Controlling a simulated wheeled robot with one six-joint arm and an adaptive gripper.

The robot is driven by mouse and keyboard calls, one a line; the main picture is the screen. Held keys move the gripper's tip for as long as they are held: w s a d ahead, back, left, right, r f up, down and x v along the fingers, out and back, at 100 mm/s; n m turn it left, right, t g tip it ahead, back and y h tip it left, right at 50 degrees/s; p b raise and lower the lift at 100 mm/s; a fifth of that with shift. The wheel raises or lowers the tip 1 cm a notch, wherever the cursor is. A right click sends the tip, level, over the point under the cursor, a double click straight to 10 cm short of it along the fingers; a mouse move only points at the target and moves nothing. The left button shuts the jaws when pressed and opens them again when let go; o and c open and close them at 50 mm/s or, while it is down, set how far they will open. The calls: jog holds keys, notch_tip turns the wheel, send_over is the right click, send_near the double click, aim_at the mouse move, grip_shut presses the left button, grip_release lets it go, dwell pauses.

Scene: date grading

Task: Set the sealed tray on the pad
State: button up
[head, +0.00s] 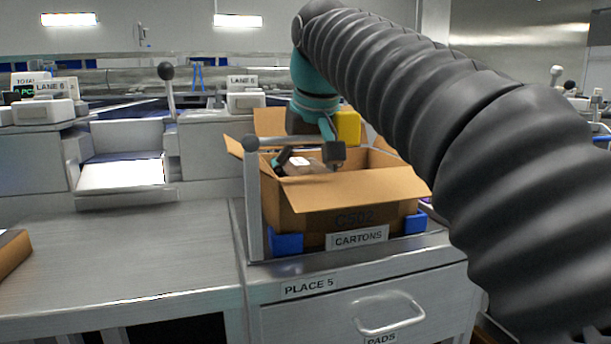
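An open brown carton (345,190) marked C502 stands on the metal bench, its flaps spread. Inside its mouth, a dark brown item with a white label on top (303,163) shows partly; it may be the sealed tray. My gripper (300,158) is over and partly in the carton mouth at this item. A metal bar and the arm hide much of the fingers, so I cannot tell whether they are closed on it. I cannot make out a pad; the carton's walls hide its floor.
A metal post with a crossbar (295,143) stands at the carton's left front. Blue corner blocks (287,243) sit at the carton's base. A drawer labelled PADS (365,312) is below. The bench to the left (130,250) is mostly clear, with a brown box (12,252) at its edge.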

jog(key=shift+f, duration=0.1)
jog(key=o, duration=1.4)
notch_tip(320, 180, up, 6)
jog(key=p, duration=0.6)
jog(key=shift+r+p, duration=0.2)
jog(key=shift+p, duration=0.1)
notch_tip(320, 180, up, 6)
jog(key=shift+f, duration=0.2)
dwell(0.5)
